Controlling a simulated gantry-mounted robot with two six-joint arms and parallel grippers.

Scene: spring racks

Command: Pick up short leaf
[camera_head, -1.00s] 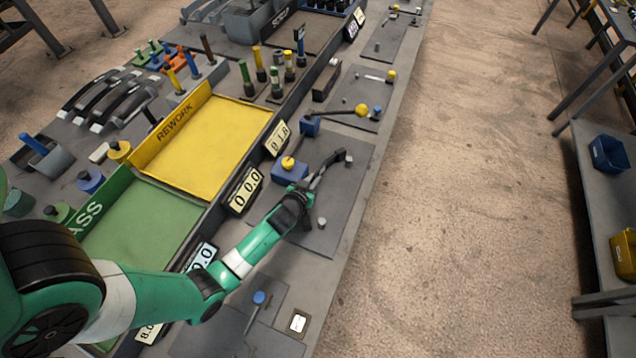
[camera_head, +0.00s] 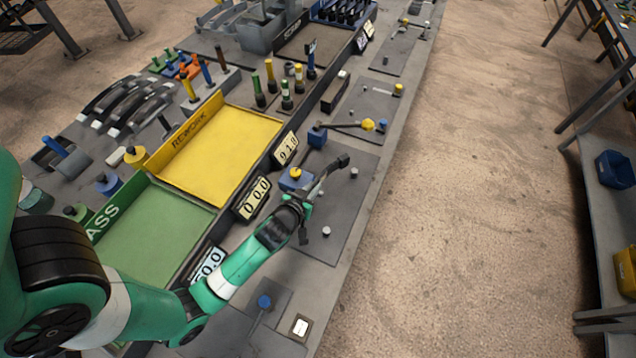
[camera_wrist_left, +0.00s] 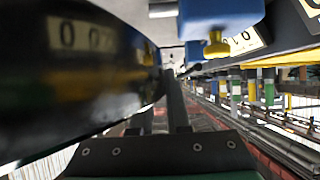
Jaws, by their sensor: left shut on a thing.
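My left gripper (camera_head: 303,215) hangs over the grey plate (camera_head: 336,222) beside the yellow and green trays. It is shut on a short dark strip, the short leaf (camera_head: 326,176), which slants up and to the right from the jaws. The leaf looks held above the plate, with its dark far end near a small grey peg (camera_head: 354,173). In the left wrist view a large, dark, blurred shape (camera_wrist_left: 90,80) fills the left side; I cannot tell whether it is the leaf. The jaw tips are partly hidden there. My right gripper is not in view.
A blue block with a yellow knob (camera_head: 295,178) stands close to the gripper; another blue block (camera_head: 317,135) is beyond it. Another grey peg (camera_head: 326,231) stands on the plate. Number displays (camera_head: 252,198) line the tray edge. The yellow tray (camera_head: 222,150) is empty.

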